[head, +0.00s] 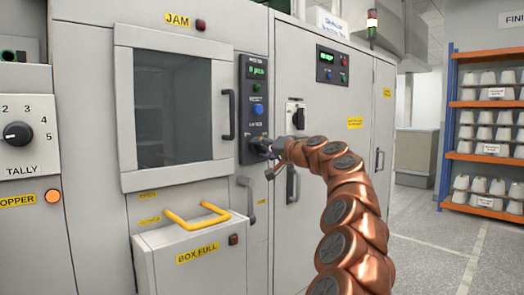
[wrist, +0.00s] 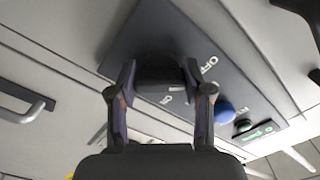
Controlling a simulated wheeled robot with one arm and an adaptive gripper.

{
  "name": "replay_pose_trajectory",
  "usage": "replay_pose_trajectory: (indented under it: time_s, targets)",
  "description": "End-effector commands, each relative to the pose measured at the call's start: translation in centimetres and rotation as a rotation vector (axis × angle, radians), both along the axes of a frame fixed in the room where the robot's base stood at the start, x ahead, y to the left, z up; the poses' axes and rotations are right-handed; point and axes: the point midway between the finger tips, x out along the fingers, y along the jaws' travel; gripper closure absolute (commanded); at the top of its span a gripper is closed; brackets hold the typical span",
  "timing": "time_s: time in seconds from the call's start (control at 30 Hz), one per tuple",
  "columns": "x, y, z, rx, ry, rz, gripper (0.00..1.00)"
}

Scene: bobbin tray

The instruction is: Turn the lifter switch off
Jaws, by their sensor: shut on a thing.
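The dark control panel (head: 243,100) on the cabinet front carries a green display (head: 257,70), a green button, a blue button (head: 257,109) and a LIFTER label near its lower end. My gripper (head: 262,148) is at the lower end of this panel and mostly hides the switch there. In the wrist view my gripper (wrist: 160,84) has its two fingers on either side of the black lifter switch knob (wrist: 160,76), shut on it. An OFF label (wrist: 209,65) shows beside the knob. The knob's pointer is not clear, so I cannot tell its setting.
A windowed door (head: 173,105) with a dark handle (head: 228,115) is left of the panel. A yellow handle (head: 195,222) sticks out on the BOX FULL box below. A black rotary switch (head: 297,117) and another door handle (head: 292,184) are right. Open floor lies further right.

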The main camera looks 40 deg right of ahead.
Motion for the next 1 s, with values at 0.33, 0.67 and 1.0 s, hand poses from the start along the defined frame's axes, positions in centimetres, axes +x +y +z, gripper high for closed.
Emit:
replay_pose_trajectory:
  time_s: [0.33,0.67,1.0]
  targets:
    - [0.00,0.01,0.06,-0.001,0.000,0.000,0.43]
    - [0.00,0.01,0.02,0.000,0.000,0.000,0.25]
    - [-0.62,-0.18,0.01,0.001,0.000,-0.001,0.25]
